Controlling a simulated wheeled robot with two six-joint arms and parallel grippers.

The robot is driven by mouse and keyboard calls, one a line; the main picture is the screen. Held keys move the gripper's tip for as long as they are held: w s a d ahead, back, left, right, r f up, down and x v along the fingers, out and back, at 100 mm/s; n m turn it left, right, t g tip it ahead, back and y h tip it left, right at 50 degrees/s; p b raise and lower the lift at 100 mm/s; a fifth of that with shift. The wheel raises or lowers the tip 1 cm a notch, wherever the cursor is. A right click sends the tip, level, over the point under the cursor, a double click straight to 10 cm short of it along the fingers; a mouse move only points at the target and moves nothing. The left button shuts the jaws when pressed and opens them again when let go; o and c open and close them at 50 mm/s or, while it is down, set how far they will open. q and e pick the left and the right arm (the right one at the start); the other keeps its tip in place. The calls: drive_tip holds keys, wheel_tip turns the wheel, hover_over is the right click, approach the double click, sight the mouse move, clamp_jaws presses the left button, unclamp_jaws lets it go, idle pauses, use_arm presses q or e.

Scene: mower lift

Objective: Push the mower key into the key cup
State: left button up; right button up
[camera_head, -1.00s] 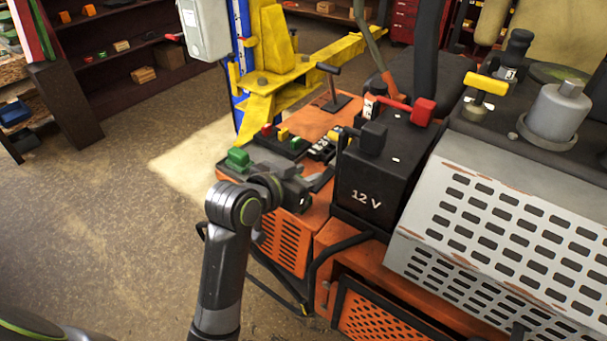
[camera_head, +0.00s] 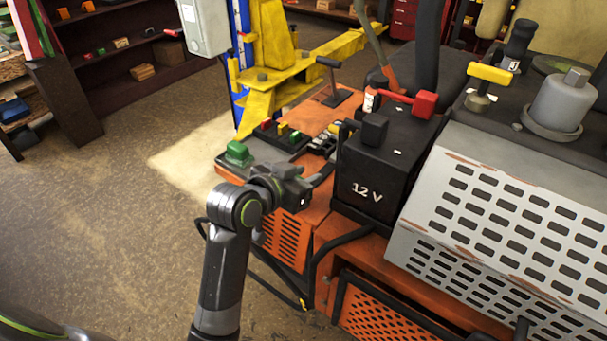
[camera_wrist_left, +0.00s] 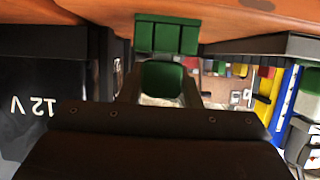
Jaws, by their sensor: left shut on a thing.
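My left gripper (camera_head: 296,186) is low in front of the mower's orange deck, just left of the black 12 V battery. In the left wrist view my left gripper (camera_wrist_left: 162,92) is shut on a green piece (camera_wrist_left: 162,78), seemingly the mower key. Its lower part is hidden by the gripper. A second green block (camera_wrist_left: 165,35) sits against the orange deck, above the held piece in this picture. I cannot tell whether it is the key cup. In the head view a green block (camera_head: 238,153) stands on the dark panel, left of the gripper. My right gripper is out of view.
The battery (camera_head: 370,180) stands close to the right of my gripper, with the grey slotted cover (camera_head: 480,220) beyond it. A yellow lift (camera_head: 265,80) rises behind the deck. A black lever (camera_head: 335,82) stands upright. The floor at the left is clear.

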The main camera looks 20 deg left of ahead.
use_arm(q)
drive_tip(key=shift+f, duration=0.2)
drive_tip(key=o, duration=1)
drive_tip(key=shift+o, duration=0.2)
drive_tip(key=shift+s+a+r, duration=0.15)
drive_tip(key=shift+s+r, duration=0.05)
drive_tip(key=shift+s, duration=0.25)
drive_tip(key=p+v, duration=1.2)
drive_tip(key=v, duration=0.4)
drive_tip(key=shift+s+r, duration=0.15)
